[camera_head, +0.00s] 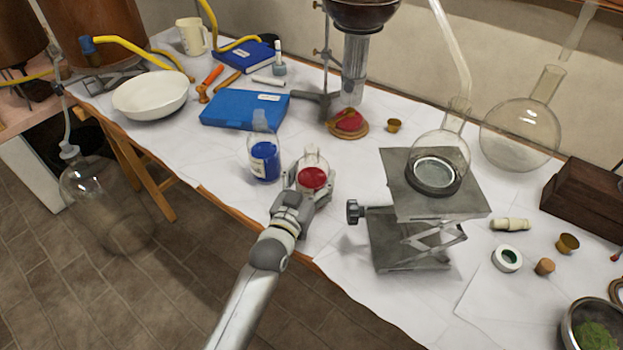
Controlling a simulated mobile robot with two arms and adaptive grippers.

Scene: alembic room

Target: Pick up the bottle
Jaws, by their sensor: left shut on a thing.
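My left gripper (308,188) reaches in from the lower left over the table's front edge. It is shut on a small clear glass bottle with red contents (312,178), which it holds at or just above the white tabletop; I cannot tell whether the base touches. The fingers sit on both sides of the bottle. Another clear bottle with blue contents and a pale label (264,160) stands upright just left of the gripper, apart from it. My right gripper is not in view.
A metal lab jack (412,235) bearing a round flask stands close to the right. A blue box (243,109) and a white bowl (151,95) lie behind to the left. A stand with a glass column (355,70) rises behind. The white table (225,165) is clear left of the bottles.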

